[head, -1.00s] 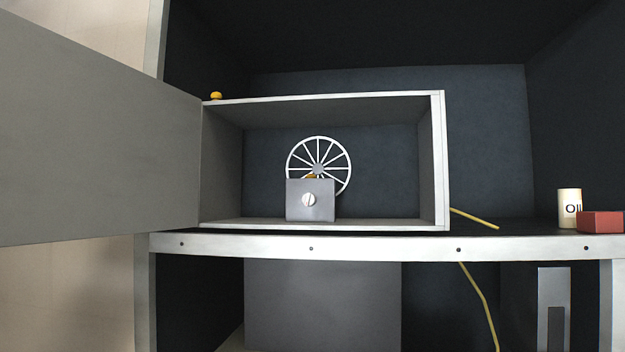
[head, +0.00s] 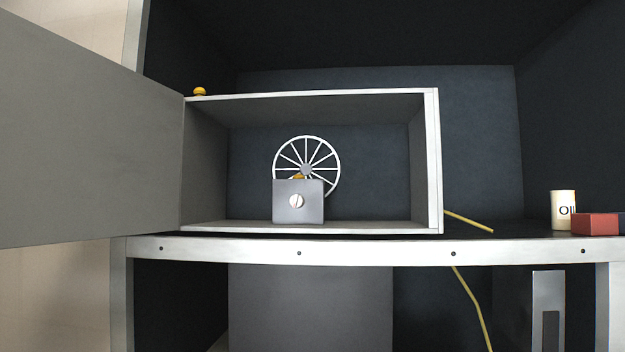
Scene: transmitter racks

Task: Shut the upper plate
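A large grey plate (head: 85,150) is hinged at the left edge of an open box (head: 433,160) on the rack shelf. The plate stands wide open, swung out to the left and towards me, and its near end runs out of the picture. Inside the box are a white spoked wheel (head: 306,168) and, in front of it, a small grey block (head: 298,212) with a slotted round screw. My gripper is not in view.
A yellow knob (head: 199,91) sits on the box's top left. A yellow cable (head: 472,300) hangs below the pale shelf edge (head: 375,251). A grey panel (head: 310,305) is underneath.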

